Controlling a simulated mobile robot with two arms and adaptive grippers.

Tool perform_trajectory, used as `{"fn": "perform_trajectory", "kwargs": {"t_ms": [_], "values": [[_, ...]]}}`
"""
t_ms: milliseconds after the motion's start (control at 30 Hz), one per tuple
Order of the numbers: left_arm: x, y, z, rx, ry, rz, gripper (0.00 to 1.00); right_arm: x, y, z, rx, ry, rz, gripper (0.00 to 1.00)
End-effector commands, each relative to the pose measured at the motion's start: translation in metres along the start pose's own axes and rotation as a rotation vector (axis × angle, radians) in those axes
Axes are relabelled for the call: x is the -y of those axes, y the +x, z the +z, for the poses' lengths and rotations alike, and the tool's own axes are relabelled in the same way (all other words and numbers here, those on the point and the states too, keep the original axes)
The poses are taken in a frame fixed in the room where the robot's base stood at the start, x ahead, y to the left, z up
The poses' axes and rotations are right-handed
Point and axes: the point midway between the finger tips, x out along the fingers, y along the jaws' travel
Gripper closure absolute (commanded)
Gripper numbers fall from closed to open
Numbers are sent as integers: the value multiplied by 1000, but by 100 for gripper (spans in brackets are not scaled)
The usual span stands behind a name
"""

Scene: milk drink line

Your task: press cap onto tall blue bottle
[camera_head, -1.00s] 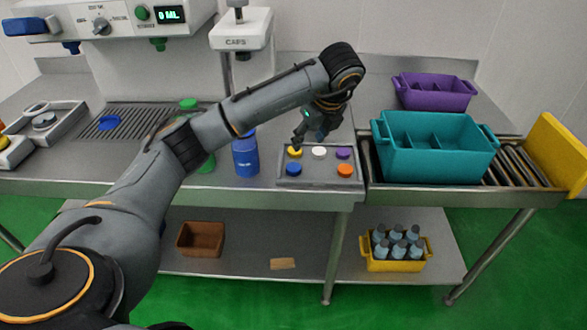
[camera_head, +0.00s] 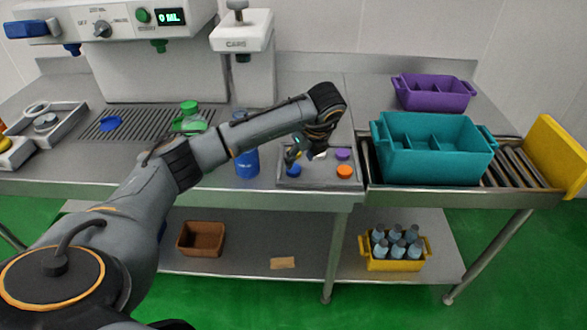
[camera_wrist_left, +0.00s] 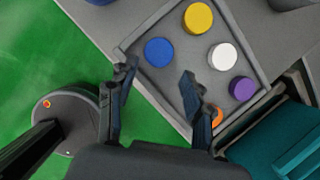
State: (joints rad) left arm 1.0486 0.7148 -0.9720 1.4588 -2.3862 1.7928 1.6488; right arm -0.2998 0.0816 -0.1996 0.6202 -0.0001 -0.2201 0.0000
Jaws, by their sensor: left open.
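The tall blue bottle (camera_head: 247,162) stands upright on the counter, left of the cap tray (camera_head: 318,184); my arm crosses in front of its upper part. A blue cap (camera_head: 293,171) lies at the tray's front left. My left gripper (camera_head: 303,157) is open and low over the tray's left side. In the left wrist view the open fingers of my gripper (camera_wrist_left: 157,76) point toward the blue cap (camera_wrist_left: 159,52), with nothing between them. Yellow (camera_wrist_left: 198,18), white (camera_wrist_left: 222,56), purple (camera_wrist_left: 242,89) and orange caps lie in the tray too. My right gripper is not in view.
A teal crate (camera_head: 437,150) stands on rollers right of the tray, with a purple crate (camera_head: 434,91) behind it. The cap machine (camera_head: 243,40) is at the back.

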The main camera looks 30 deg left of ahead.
Motion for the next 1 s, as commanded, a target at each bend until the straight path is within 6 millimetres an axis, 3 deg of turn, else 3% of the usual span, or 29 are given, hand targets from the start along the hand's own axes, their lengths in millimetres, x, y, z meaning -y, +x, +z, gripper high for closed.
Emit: {"fn": "perform_trajectory", "kwargs": {"t_ms": [300, 500, 700, 1000], "values": [[-1, 3, 0, -1, 0, 2, 49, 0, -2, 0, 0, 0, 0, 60], [-5, 30, 4, -1, 1, 6, 49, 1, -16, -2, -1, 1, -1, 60], [-3, 51, 2, -1, 1, 1, 49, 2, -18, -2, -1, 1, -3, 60], [-3, 52, 2, -1, 1, 0, 49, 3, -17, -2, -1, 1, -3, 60]]}}
